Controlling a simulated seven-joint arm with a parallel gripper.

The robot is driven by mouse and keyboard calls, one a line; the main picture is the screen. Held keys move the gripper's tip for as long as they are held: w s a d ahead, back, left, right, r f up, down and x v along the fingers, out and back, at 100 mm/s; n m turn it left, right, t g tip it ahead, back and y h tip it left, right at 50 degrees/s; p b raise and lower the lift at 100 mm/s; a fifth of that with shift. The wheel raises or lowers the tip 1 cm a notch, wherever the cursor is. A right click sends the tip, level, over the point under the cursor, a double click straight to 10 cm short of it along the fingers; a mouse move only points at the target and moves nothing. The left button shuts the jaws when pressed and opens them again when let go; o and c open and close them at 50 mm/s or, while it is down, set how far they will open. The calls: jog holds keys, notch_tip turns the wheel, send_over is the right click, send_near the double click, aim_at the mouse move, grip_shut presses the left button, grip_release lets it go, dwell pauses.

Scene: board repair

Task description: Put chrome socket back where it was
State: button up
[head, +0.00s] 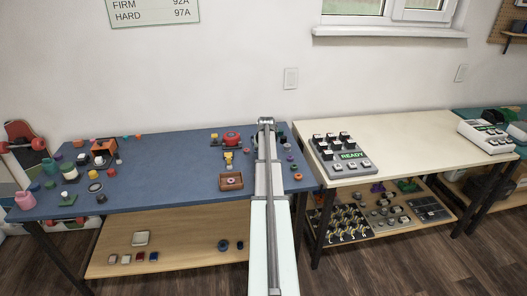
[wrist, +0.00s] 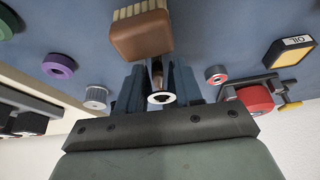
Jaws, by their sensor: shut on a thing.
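My gripper (wrist: 158,88) is shut on the chrome socket (wrist: 161,98), a small bright metal ring with a dark hole, seen end-on between the two blue-grey fingers in the wrist view. In the head view my gripper (head: 266,122) is at the back edge of the blue table, right of its middle. The socket cannot be made out there. A brown block with pale bristles, like a brush (wrist: 141,36), lies beyond the fingers in the wrist view. I cannot tell whether the socket touches the table.
A red vise-like tool (wrist: 255,97), a small red wheel (wrist: 215,75) and an oil container (wrist: 290,51) lie to one side. A silver ribbed piece (wrist: 96,97) and a purple ring (wrist: 59,66) lie opposite. The blue table (head: 170,170) has bare room left of centre.

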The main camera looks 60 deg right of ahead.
jog(key=shift+w+d, duration=0.95)
jog(key=shift+d, duration=0.25)
jog(key=shift+w+d+f, duration=0.1)
jog(key=shift+f, duration=0.5)
jog(key=o, duration=1.1)
jog(key=shift+f, duration=0.15)
jog(key=v, duration=1.2)
